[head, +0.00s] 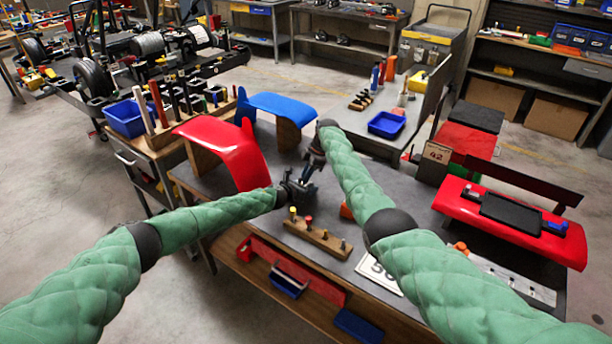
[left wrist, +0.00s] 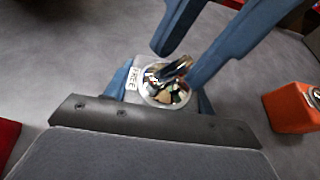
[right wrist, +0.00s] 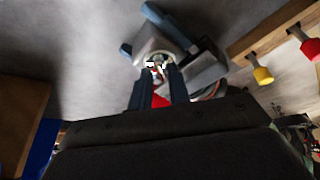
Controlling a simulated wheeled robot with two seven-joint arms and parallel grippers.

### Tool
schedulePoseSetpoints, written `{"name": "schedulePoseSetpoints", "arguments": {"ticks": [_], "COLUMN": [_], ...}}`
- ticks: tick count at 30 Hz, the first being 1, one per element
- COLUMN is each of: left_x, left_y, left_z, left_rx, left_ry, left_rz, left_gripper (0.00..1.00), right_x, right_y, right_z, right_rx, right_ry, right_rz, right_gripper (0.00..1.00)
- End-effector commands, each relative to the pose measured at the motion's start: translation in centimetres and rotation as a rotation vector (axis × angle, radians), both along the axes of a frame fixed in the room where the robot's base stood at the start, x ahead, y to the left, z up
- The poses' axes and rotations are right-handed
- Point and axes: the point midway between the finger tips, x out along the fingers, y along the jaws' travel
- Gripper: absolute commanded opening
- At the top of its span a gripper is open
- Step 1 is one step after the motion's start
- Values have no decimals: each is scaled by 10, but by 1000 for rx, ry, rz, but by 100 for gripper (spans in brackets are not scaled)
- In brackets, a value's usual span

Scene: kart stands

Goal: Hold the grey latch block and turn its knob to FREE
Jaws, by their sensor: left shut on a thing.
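The grey latch block (right wrist: 206,73) is held in my left gripper (head: 299,188), above the grey tabletop. In the left wrist view, its shiny round knob (left wrist: 166,86) has a raised lever bar and a FREE label (left wrist: 133,78) to its left. The bar lies roughly toward the label, but I cannot tell which end is the pointer. My left gripper's blue fingers show on both sides of the block. My right gripper (left wrist: 179,66) has its fingers apart at the knob, one on each side of the bar. I cannot tell whether they touch it. In the head view the block is mostly hidden.
An orange block (left wrist: 292,108) stands on the table (head: 215,185). A wooden rack (head: 318,236) with coloured pegs is in front of my grippers. A red fender (head: 225,150) and a blue fender (head: 290,106) are behind. A number plate (head: 378,272) lies near the right arm.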

Motion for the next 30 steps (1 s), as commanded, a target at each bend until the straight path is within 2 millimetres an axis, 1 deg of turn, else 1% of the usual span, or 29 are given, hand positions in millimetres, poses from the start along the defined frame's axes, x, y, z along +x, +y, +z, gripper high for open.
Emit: {"name": "schedulePoseSetpoints", "arguments": {"ticks": [5,12,15,23,30], "left_x": [0,0,0,0,-1], "left_y": [0,0,0,0,-1], "left_z": [0,0,0,0,0], "left_rx": [0,0,0,0,0], "left_ry": [0,0,0,0,0], "left_rz": [0,0,0,-1,-1], "left_gripper": [27,27,27,27,27], "right_x": [0,0,0,0,-1], "right_y": [3,3,3,3,3], "right_z": [-6,-7,-7,-7,-7], "right_rx": [0,0,0,0,0], "right_ry": [-1,-1,-1,-2,-3], "right_rz": [1,1,1,-6,-80], "right_gripper": [18,18,0,0,0]}}
